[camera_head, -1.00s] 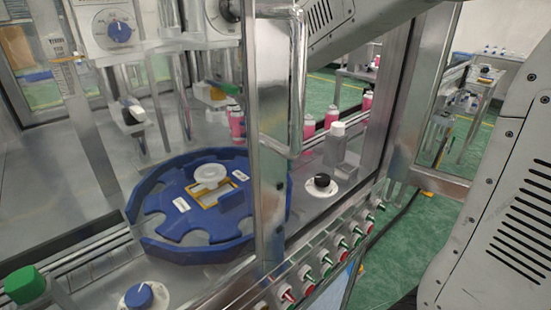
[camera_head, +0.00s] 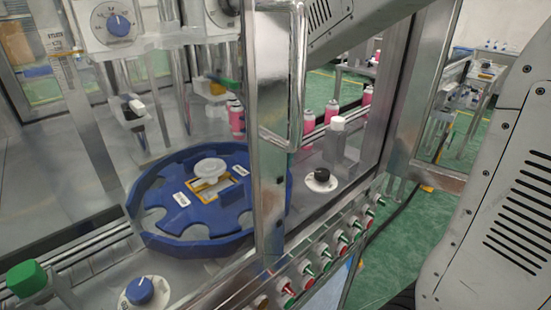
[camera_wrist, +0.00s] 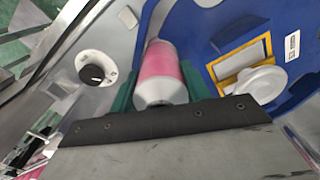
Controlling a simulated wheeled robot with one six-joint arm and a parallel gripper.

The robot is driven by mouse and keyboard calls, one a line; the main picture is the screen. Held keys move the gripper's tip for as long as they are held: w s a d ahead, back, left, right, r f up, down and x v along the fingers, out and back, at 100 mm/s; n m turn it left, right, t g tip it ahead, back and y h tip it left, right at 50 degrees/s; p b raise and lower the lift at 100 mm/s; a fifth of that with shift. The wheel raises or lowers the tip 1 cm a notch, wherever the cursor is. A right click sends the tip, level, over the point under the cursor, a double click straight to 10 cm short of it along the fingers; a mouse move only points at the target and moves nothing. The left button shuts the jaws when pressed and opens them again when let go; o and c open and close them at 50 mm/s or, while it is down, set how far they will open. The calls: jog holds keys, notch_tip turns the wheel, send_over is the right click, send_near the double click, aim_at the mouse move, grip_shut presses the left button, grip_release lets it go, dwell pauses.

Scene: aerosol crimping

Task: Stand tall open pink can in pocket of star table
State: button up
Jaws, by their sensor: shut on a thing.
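The tall pink can (camera_wrist: 165,60) is in my gripper (camera_wrist: 158,85), between two dark green fingers in the wrist view. Its silvery-white end faces the camera. The blue star table (camera_head: 160,238) lies behind the glass in the head view, with open pockets around its rim and a white round hub. My gripper is hidden in the head view.
A metal door post with a handle (camera_head: 297,85) stands in front of the table's right side. Several pink cans (camera_head: 237,120) stand behind it. A black knob (camera_head: 321,175) sits right of the table; it also shows in the wrist view (camera_wrist: 92,73).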

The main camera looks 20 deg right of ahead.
jog(key=o, duration=1.3)
jog(key=shift+f, duration=0.15)
notch_tip(320, 180, up, 8)
jog(key=shift+f, duration=0.1)
jog(key=s+d+f, duration=0.1)
jog(key=s+f, duration=0.1)
jog(key=s, duration=0.9)
jog(key=s+d+f+t, duration=0.1)
jog(key=s+d, duration=0.1)
jog(key=s, duration=0.8)
jog(key=shift+s+f+n, duration=0.35)
jog(key=shift+f+n, duration=0.05)
